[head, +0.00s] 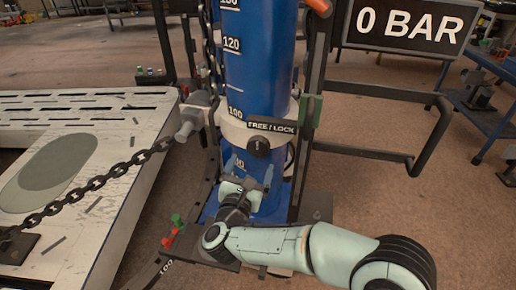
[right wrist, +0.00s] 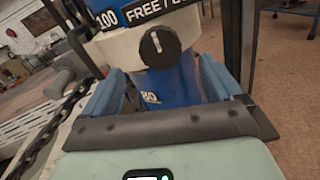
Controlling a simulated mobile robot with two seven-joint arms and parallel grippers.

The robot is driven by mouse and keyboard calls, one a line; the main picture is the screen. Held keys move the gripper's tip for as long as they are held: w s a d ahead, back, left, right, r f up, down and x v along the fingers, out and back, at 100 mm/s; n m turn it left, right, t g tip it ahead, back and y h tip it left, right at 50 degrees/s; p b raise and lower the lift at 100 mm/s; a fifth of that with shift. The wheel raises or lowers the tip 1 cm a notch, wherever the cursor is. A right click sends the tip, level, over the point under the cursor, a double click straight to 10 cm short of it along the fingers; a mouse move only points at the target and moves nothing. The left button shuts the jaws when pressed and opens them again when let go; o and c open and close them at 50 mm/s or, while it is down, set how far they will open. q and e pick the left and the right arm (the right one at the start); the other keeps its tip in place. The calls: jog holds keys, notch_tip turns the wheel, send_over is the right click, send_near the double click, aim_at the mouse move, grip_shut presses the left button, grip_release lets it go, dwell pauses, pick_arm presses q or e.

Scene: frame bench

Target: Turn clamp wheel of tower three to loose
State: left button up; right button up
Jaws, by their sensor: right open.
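A blue tower (head: 257,75) with a white scale stands upright in the head view. A white collar (head: 236,130) rings it near the 100 mark. On the collar, under a FREE / LOCK label (head: 271,126), is a round black clamp wheel (head: 259,146) with a pale pointer mark. The wheel also shows in the right wrist view (right wrist: 157,42), its mark near upright. No tower number is visible. My right gripper (head: 248,170) is open and empty just below the wheel, apart from it. Its blue fingers (right wrist: 158,85) spread either side of the tower's lower part. My left gripper is out of view.
A heavy chain (head: 90,187) runs from the collar's left side to a slotted pale bench (head: 115,215). Black frame posts and a rail (head: 375,90) stand right of the tower. A 0 BAR sign (head: 410,25) hangs upper right. Red and green pieces (head: 173,232) sit low left.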

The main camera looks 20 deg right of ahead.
aim_at(258, 150)
jog(key=p+x, duration=0.1)
jog(key=x, duration=0.7)
jog(key=shift+s, duration=0.1)
jog(key=c, duration=1)
